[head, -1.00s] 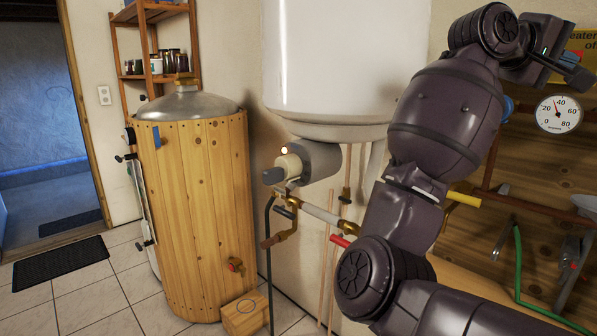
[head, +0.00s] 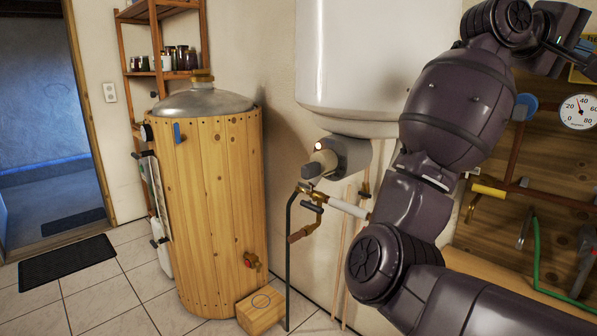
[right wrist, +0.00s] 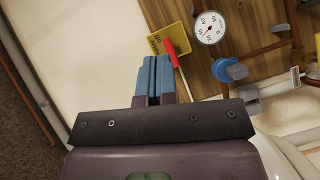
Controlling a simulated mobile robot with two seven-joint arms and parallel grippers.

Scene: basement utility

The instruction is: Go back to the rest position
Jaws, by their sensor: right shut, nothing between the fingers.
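My right arm (head: 455,115) rises across the right of the head view, bent at the elbow. Its gripper (head: 588,66) is raised at the upper right edge, partly cut off. In the right wrist view the two blue fingers of the right gripper (right wrist: 152,62) are together, with nothing held. A red handle (right wrist: 170,52) and a yellow sign (right wrist: 176,38) show just beyond the fingertips; I cannot tell how far off they are. My left gripper is out of view.
A white water heater (head: 365,65) hangs close behind my right arm, with a valve (head: 322,165) and pipes below. A wooden-clad tank (head: 210,215) and wooden block (head: 260,312) stand left. Floor is clear near the mat (head: 65,262).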

